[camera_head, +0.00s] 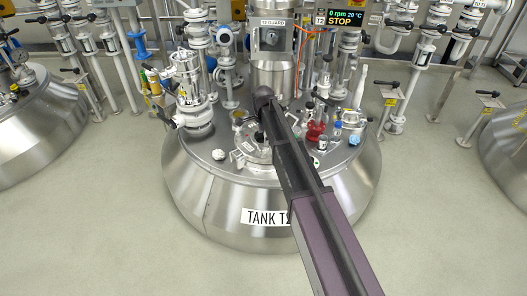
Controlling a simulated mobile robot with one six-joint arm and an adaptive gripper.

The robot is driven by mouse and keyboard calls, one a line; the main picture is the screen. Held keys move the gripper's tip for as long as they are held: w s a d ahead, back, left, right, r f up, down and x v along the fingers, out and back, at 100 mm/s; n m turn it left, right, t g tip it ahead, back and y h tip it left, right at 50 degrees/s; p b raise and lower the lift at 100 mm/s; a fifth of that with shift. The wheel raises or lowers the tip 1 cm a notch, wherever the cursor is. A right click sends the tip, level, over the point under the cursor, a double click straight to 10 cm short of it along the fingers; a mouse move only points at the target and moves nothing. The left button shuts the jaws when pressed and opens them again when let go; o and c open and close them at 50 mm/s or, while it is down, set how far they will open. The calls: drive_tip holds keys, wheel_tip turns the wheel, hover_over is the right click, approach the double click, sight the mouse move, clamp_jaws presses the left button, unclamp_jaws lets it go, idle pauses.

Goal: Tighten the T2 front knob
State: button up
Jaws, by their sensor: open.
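Tank T2 (230,205) is a rounded steel vessel in the middle of the head view, with a label reading "TANK T2" partly covered by my arm. On its top is a round steel hatch (243,147) with small fittings at its rim. A pale knob (219,154) sits on the tank top at the left front. I cannot tell which fitting is the front knob; part of the hatch's right side is hidden by my arm. My gripper (263,98) is at the dark far end of my arm, above and behind the hatch, apart from the pale knob. Its fingers are not distinct.
A steel agitator column (272,75) rises behind my gripper. White valves (190,95) stand at the left, a red valve (315,131) and blue-capped fittings at the right. A display (339,18) reads "0 rpm 20 °C STOP". The floor (110,240) in front is clear.

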sight(263, 147)
drive_tip(key=shift+n, duration=0.6)
drive_tip(key=n, duration=3)
drive_tip(key=shift+f, duration=0.35)
wheel_tip(263, 147, down, 5)
drive_tip(key=b, duration=0.5)
drive_tip(key=shift+f, duration=0.2)
